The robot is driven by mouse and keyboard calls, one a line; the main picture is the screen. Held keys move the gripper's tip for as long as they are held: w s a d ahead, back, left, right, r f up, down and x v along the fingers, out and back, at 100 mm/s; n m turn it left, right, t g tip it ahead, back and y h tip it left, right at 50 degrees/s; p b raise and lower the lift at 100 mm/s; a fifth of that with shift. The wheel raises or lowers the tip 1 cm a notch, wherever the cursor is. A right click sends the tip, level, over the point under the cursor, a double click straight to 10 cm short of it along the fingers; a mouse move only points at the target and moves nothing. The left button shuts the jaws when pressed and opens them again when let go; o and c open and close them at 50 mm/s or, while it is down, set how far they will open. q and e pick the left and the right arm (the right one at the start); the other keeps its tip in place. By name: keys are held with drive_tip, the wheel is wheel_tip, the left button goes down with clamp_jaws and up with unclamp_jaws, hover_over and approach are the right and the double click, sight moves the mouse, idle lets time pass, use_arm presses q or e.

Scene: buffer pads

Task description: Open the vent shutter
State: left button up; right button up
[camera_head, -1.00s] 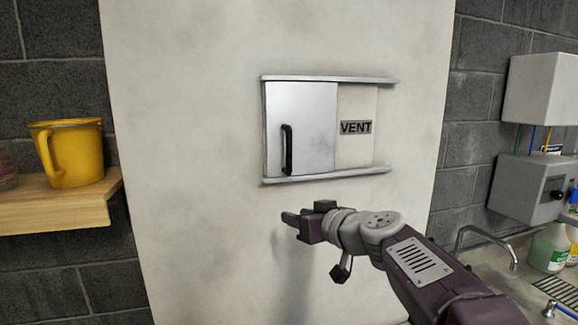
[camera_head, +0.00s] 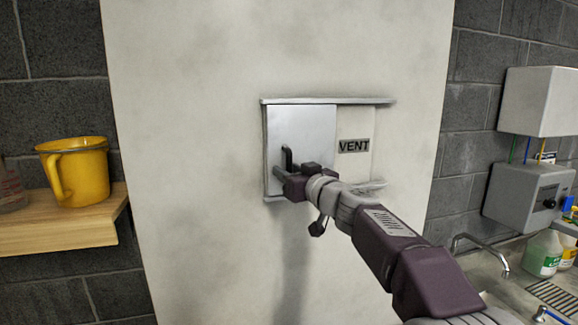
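The vent shutter (camera_head: 309,130) is a plain silver sliding panel at the left of a framed opening on the white wall panel. Its black vertical handle (camera_head: 288,155) shows only at its upper part. The VENT label (camera_head: 354,146) shows to the right of the shutter. My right gripper (camera_head: 281,175) is at the handle's lower part, over the shutter's lower left. The fingers and wrist cover the handle's lower end, so I cannot tell whether they touch it or are closed. My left gripper is not in view.
Rails run along the opening's top (camera_head: 328,101) and bottom. A wooden shelf (camera_head: 70,220) with a yellow jug (camera_head: 80,170) is at left. Grey boxes (camera_head: 530,195), a tap (camera_head: 480,245) and bottles (camera_head: 543,253) are at right. The white panel around the vent is clear.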

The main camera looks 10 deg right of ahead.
clamp_jaws()
idle(1.4)
